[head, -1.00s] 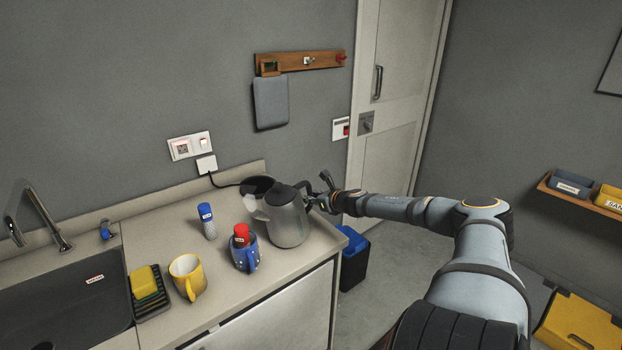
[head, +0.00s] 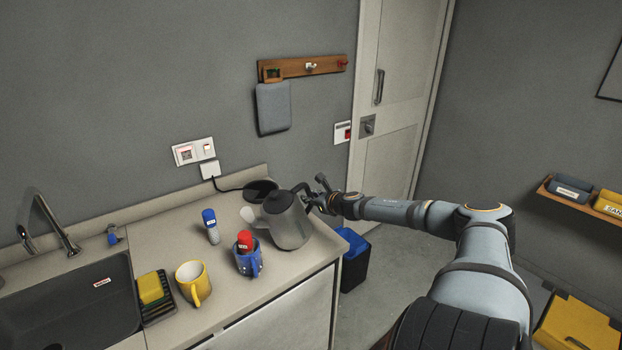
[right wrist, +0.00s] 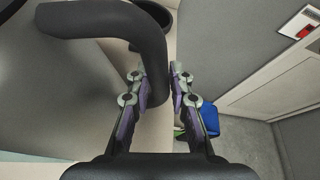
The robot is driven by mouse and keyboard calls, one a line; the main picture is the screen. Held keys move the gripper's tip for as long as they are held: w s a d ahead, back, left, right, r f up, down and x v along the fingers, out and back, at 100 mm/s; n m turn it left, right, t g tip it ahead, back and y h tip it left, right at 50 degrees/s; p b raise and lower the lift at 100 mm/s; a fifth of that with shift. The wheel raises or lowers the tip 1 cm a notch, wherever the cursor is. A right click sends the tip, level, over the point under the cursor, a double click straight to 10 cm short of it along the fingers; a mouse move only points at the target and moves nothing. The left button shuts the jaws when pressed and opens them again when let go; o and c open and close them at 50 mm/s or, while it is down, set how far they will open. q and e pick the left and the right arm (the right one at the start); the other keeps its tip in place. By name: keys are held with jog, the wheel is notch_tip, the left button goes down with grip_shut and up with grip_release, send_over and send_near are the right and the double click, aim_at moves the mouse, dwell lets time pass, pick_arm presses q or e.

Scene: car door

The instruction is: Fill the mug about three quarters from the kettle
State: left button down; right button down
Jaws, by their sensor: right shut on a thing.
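A grey kettle (head: 289,222) with a dark lid and handle is at the right end of the counter, its spout toward the left. It leans slightly to the left; I cannot tell its exact height above the counter. My right gripper (head: 318,200) is shut on its handle. In the right wrist view the dark handle (right wrist: 150,50) runs between the fingers (right wrist: 160,88). A yellow mug (head: 191,280) stands empty-looking on the counter. A blue dotted mug (head: 249,260) holds a red-topped item (head: 245,240). My left gripper is not in view.
The kettle's dark round base (head: 260,190) sits behind it, with a cord to the wall socket. A sponge rack (head: 158,308) and sink (head: 80,310) are at left. A blue bin (head: 354,258) stands beyond the counter end.

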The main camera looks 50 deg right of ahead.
aim_at(306, 182)
jog(key=shift+w+a+r+p, duration=0.1)
jog(key=shift+a+r+p, duration=0.15)
jog(key=shift+r+p, duration=0.65)
jog(key=shift+a+r+n+h+p, duration=0.2)
jog(key=shift+a+r+n+p, duration=0.15)
jog(key=shift+r, duration=0.2)
jog(key=shift+a+r+n+h+p, duration=0.15)
jog(key=shift+r+n+h+p, duration=0.1)
jog(key=shift+r+p, duration=0.25)
jog(key=shift+w+a+r+n+h+p, duration=0.1)
jog(key=shift+a+r+n+h+p, duration=0.15)
jog(key=shift+r+p, duration=0.45)
jog(key=shift+w+a+r+n+h+p, duration=0.1)
jog(key=shift+a+r+n+p, duration=0.3)
jog(key=shift+r, duration=0.45)
jog(key=shift+n+h, duration=0.6)
jog(key=shift+n, duration=0.05)
jog(key=shift+a+r+p, duration=0.2)
jog(key=shift+r+p, duration=0.25)
jog(key=shift+r, duration=0.3)
jog(key=shift+a+r+p, duration=0.15)
jog(key=shift+r+p, duration=0.35)
jog(key=shift+r, duration=0.2)
jog(key=shift+a+r+p, duration=0.2)
jog(key=shift+r+p, duration=0.25)
jog(key=shift+r, duration=0.3)
jog(key=shift+a+r+n, duration=0.3)
jog(key=shift+a+r, duration=0.05)
jog(key=shift+r, duration=0.3)
dwell(1.0)
